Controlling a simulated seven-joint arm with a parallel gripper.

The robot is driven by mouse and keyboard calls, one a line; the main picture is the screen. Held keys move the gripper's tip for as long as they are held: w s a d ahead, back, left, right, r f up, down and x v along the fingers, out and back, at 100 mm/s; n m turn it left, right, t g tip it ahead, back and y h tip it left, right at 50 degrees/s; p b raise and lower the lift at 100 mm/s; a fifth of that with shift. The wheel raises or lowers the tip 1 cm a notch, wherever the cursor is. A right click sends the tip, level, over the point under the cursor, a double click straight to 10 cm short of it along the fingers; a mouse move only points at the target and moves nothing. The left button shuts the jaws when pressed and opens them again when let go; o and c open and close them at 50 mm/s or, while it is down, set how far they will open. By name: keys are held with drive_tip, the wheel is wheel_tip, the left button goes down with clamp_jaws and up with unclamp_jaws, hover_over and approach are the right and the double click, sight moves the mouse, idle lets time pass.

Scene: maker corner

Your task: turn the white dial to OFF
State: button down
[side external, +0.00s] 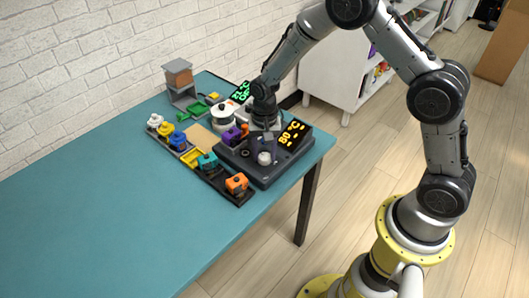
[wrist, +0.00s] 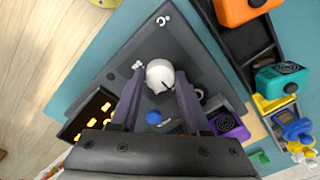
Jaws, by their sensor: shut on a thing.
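The white dial (side external: 264,158) sits on a dark console (side external: 258,177) near the table's right corner. In the wrist view the white dial (wrist: 159,73) stands between the two purple fingers of my gripper (wrist: 161,80), which is shut on it. A small dark mark shows on the dial's lower right edge. Small white markings lie around it on the panel; I cannot read which one is OFF. In the side view my gripper (side external: 264,143) points down at the console, and its fingers are hard to make out.
A blue button (wrist: 153,117) lies near the dial. A dark rail (side external: 215,180) with orange, teal and other coloured blocks runs beside the console. A white pot (side external: 222,120) stands behind. The table's left side is clear.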

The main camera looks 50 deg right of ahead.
sight(265, 156)
drive_tip(key=shift+n, duration=0.4)
drive_tip(key=shift+c, duration=1.8)
unclamp_jaws()
drive_tip(key=shift+r, duration=0.1)
wheel_tip(265, 156, up, 14)
